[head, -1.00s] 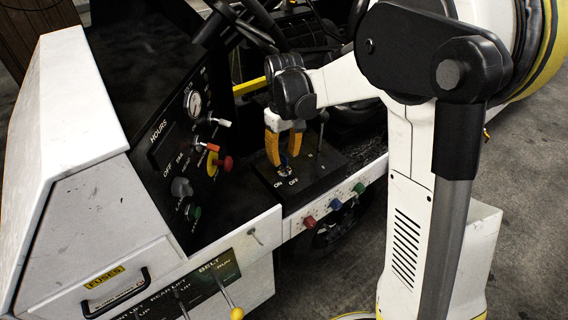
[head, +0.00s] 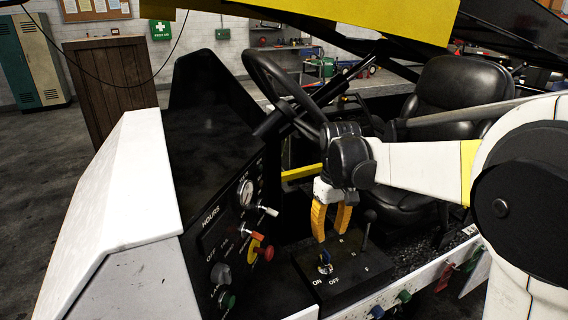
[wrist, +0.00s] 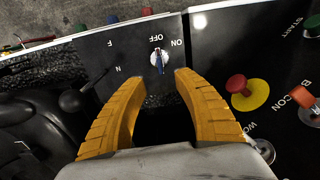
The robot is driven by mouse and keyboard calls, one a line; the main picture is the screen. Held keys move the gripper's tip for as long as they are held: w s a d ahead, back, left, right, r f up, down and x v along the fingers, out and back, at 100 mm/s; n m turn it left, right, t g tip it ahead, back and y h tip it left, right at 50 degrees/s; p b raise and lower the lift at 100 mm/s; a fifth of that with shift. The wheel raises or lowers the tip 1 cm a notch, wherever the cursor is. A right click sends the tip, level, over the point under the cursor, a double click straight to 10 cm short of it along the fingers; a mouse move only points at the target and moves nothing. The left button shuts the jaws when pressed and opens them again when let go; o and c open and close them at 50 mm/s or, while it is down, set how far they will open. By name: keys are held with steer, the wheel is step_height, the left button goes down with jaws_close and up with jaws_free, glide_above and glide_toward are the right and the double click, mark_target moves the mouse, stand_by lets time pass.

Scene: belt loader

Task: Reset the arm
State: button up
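My gripper (head: 331,236) has two orange fingers pointing down, spread apart with nothing between them. It hangs just above a black switch box (head: 345,285) beside the dashboard. A blue-handled key switch (head: 324,264) marked ON and OFF sits on that box, below the fingertips and apart from them. In the wrist view my gripper (wrist: 158,82) is open, and the key switch (wrist: 158,62) shows beyond the gap between the fingertips. My arm reaches in from the right, past the seat.
A black steering wheel (head: 285,92) and seat (head: 450,100) stand behind my gripper. A black-knobbed lever (head: 368,225) rises close to its right.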

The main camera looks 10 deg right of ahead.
steer(key=s+r+m+t, duration=0.1)
steer(key=s+m+t, duration=0.1)
steer(key=s, duration=0.8)
steer(key=s+r+m+t, duration=0.1)
steer(key=s+t, duration=0.4)
steer(key=s, duration=0.5)
steer(key=shift+r+m, duration=0.4)
steer(key=shift+r, duration=0.05)
